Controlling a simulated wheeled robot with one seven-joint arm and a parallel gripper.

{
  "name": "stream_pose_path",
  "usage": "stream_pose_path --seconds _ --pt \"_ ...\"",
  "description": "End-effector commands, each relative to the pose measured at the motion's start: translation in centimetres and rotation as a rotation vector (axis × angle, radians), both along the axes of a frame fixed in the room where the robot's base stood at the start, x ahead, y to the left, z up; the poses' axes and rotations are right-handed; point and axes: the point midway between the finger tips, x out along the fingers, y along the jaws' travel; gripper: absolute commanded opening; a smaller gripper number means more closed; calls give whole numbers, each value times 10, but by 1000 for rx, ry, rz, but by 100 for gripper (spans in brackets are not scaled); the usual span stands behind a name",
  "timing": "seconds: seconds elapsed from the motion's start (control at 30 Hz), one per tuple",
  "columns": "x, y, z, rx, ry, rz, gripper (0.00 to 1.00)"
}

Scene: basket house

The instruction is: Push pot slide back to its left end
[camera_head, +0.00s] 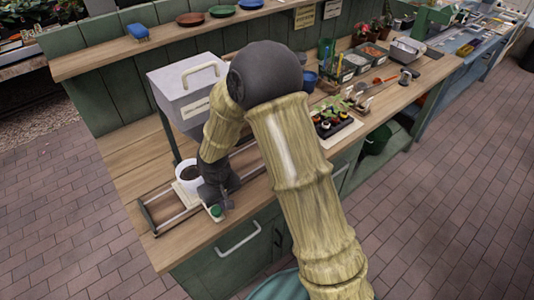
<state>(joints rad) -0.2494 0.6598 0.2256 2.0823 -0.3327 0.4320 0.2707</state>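A white pot (189,175) with dark contents stands on a pale carriage in the track, some way right of the left end. A pale piece with a green top (216,211) sits at the track's front edge. My gripper (222,203) points down just right of the pot, close to the green-topped piece. Whether it touches either is unclear. Its fingers are small and dark, so their opening cannot be told. My arm hides part of the track.
A grey box with a handle (187,85) stands raised behind the pot. A tray of small plants (334,122) lies right of my arm. Tools and bins fill the counter farther right. A shelf (175,35) with dishes and a blue brush runs behind. The counter's left end is clear.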

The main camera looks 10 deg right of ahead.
Motion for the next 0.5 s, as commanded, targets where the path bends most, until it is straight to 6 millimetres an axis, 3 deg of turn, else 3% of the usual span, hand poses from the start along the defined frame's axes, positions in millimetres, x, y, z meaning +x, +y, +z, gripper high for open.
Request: stream_pose_path --seconds 0.5 --pt "-22 42 -1 -1 2 4 0"
